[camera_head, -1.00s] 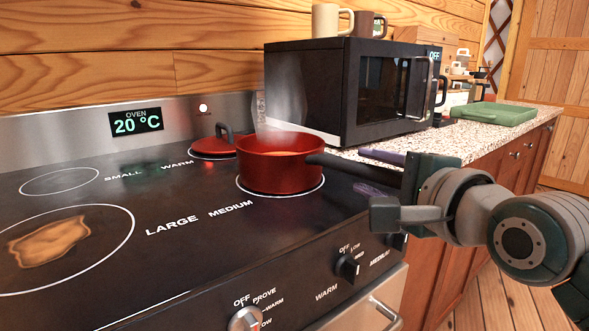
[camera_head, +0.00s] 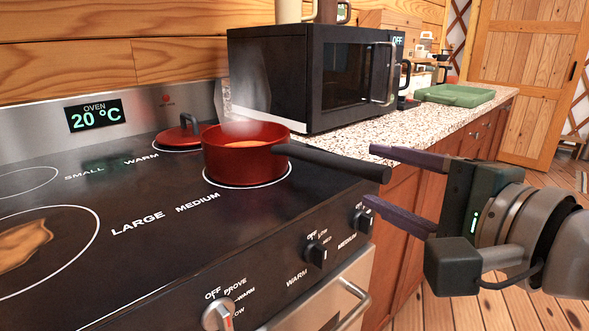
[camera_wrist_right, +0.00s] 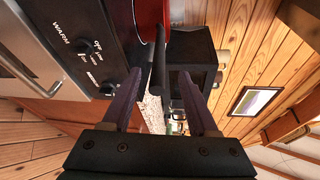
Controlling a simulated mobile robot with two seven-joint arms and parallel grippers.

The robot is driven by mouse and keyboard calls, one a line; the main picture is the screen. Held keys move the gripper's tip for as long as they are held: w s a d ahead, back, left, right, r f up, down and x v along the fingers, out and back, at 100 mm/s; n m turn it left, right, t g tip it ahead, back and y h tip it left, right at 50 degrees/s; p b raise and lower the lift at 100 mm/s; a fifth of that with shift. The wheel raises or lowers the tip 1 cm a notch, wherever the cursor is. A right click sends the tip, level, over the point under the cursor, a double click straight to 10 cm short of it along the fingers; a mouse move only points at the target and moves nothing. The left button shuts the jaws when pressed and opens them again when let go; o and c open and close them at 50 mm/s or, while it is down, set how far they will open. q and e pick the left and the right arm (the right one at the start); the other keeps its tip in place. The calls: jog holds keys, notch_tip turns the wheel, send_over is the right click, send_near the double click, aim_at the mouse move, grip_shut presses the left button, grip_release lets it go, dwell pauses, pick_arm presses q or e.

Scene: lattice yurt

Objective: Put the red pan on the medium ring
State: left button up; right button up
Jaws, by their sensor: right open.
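The red pan (camera_head: 243,160) sits on the medium ring (camera_head: 281,177) of the black stove top, upright and steaming, with orange contents inside. Its black handle (camera_head: 335,163) points right, past the stove's front edge. My right gripper (camera_head: 369,175) is open, its purple fingers just off the end of the handle and apart from it. In the right wrist view the pan (camera_wrist_right: 150,20) is at the top and its handle (camera_wrist_right: 158,70) lies between the open fingers (camera_wrist_right: 160,85). My left gripper is not in view.
A red lid (camera_head: 178,137) rests on the warm ring behind the pan. A black microwave (camera_head: 310,80) stands on the speckled counter (camera_head: 400,125). A green tray (camera_head: 455,94) lies farther back. A brown spill (camera_head: 22,245) covers part of the large ring.

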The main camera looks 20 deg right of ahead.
jog(key=s+a+f+n+g, duration=0.2)
jog(key=s+f+n+g, duration=0.4)
jog(key=s+n, duration=0.3)
jog(key=s+a+f+n+g, duration=0.2)
jog(key=s+f+n+g, duration=0.4)
jog(key=s+n, duration=0.4)
jog(key=shift+s+a+f+n+g, duration=0.35)
jog(key=shift+f+n, duration=0.4)
jog(key=shift+n, duration=0.35)
jog(key=shift+w, duration=0.1)
